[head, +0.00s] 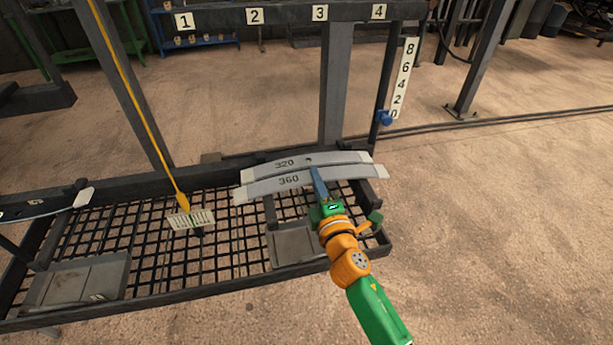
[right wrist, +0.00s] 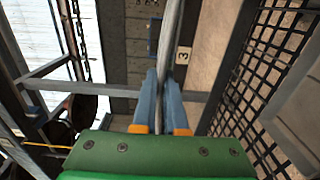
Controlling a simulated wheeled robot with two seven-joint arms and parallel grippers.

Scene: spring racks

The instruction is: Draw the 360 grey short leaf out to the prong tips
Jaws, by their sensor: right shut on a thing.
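The grey leaf marked 360 (head: 262,187) lies curved across the right part of the rack, in front of the grey leaf marked 320 (head: 343,160). The two sit close together, and I cannot tell if they touch. My right gripper (head: 315,174) reaches in from the lower right and is shut on the 360 leaf near its middle. In the right wrist view a grey leaf edge (right wrist: 171,40) runs between the blue fingers of the gripper (right wrist: 161,98). The prongs under the leaves are mostly hidden. My left gripper is out of view.
A dark mesh deck (head: 150,250) spans the rack, with a grey plate (head: 295,246) below the leaves. A yellow pointer (head: 183,204) hangs over a small striped card. Posts and a numbered top beam (head: 350,12) stand behind. Open floor (head: 480,220) lies right.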

